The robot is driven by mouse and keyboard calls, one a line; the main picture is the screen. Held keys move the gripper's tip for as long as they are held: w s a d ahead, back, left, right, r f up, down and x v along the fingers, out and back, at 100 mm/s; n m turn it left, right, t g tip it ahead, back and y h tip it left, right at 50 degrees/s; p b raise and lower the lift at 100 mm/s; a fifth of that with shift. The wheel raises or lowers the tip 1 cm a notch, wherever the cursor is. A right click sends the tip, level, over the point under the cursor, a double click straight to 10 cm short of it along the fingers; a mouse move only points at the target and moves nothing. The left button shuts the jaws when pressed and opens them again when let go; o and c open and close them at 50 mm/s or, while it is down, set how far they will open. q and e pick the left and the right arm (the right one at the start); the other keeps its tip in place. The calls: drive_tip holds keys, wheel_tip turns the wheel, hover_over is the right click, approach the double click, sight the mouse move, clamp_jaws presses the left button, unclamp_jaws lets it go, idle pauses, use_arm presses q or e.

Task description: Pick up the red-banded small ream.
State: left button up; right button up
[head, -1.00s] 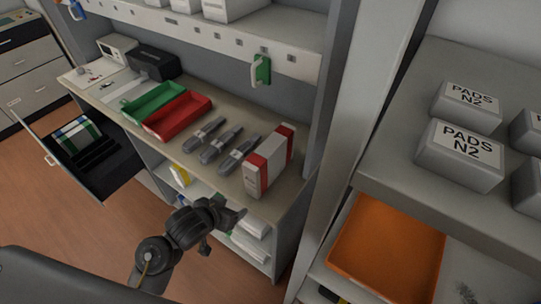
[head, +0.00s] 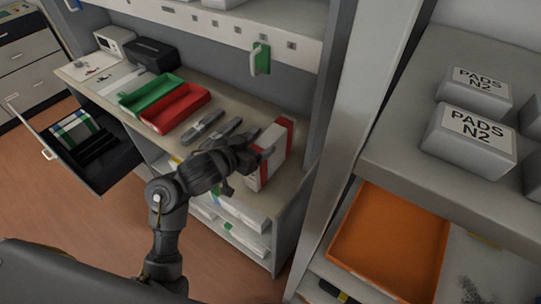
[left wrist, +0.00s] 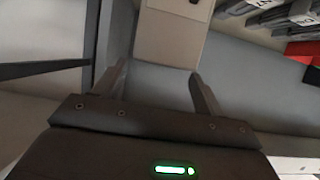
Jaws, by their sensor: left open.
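The red-banded small ream (head: 275,143) stands upright near the right end of the counter in the head view. It is white with red bands. My left gripper (head: 248,170) is open at the near left side of the ream and hides part of it. I cannot tell whether they touch. In the left wrist view the open left gripper (left wrist: 158,70) has nothing clearly between its fingers. A pale block-like surface lies beyond the fingertips there, and I cannot tell what it is. My right gripper is not in view.
Grey cartridges (head: 208,125) lie left of the ream, partly hidden by my arm. Red (head: 176,110) and green (head: 150,92) trays sit farther left. A dark drawer (head: 105,165) stands open at left. A grey upright panel (head: 345,130) rises to the right.

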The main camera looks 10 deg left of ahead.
sight(269, 138)
use_arm(q)
drive_tip(key=shift+w+d+f, duration=0.1)
drive_tip(key=shift+w+d, duration=0.05)
drive_tip(key=shift+w, duration=0.15)
drive_tip(key=b+x, duration=0.1)
drive_tip(key=x, duration=0.1)
drive_tip(key=b+x, duration=0.2)
drive_tip(key=shift+w+d+f, duration=0.15)
drive_tip(key=shift+w+d, duration=0.1)
drive_tip(key=shift+d, duration=0.1)
drive_tip(key=shift+w+d, duration=0.1)
drive_tip(key=shift+w, duration=0.15)
drive_tip(key=shift+s, duration=0.1)
clamp_jaws()
